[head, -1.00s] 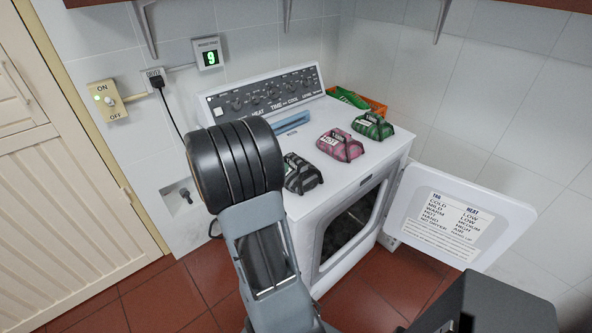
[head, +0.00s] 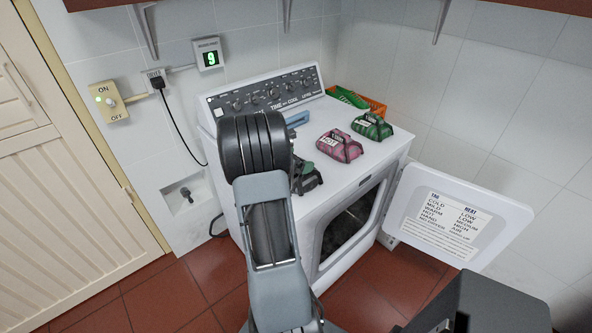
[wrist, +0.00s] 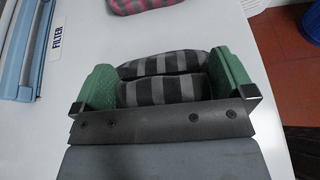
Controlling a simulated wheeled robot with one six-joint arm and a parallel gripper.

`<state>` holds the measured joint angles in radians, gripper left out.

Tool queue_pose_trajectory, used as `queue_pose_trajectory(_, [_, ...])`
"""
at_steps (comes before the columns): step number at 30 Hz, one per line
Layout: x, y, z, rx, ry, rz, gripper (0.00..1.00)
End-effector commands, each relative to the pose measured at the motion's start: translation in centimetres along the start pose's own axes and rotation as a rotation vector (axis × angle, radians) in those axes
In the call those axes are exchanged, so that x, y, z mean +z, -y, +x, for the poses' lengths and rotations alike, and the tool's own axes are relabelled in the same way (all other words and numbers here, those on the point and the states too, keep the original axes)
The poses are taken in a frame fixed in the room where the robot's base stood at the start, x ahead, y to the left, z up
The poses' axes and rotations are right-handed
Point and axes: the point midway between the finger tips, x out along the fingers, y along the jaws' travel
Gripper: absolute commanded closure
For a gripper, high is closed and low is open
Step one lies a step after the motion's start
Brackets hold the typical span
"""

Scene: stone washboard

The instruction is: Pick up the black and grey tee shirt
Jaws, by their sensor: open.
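The black and grey striped tee shirt (wrist: 165,80) lies folded in a bundle on the white dryer top, in the middle of the wrist view. My gripper (wrist: 165,73) is open, with one green-padded finger to the left of the shirt and one to the right. The shirt lies between the fingers; its near part is hidden behind the dark gripper body. In the head view my arm hides most of the gripper and shirt.
The dryer (head: 375,160) has its door (head: 440,215) open at the right. A pink bundle (head: 340,146) and a green bundle (head: 372,127) lie further right on its top. A blue filter handle (head: 297,119) is near the controls.

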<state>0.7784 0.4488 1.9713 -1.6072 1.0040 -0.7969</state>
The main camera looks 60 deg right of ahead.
Motion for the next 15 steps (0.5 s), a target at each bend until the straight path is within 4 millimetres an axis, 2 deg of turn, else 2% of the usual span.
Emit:
queue_pose_trajectory(8, [0.00, 0.00, 0.20, 0.000, 0.000, 0.001, 0.01])
queue_pose_trajectory(15, [0.00, 0.00, 0.18, 0.000, 0.000, 0.001, 0.24])
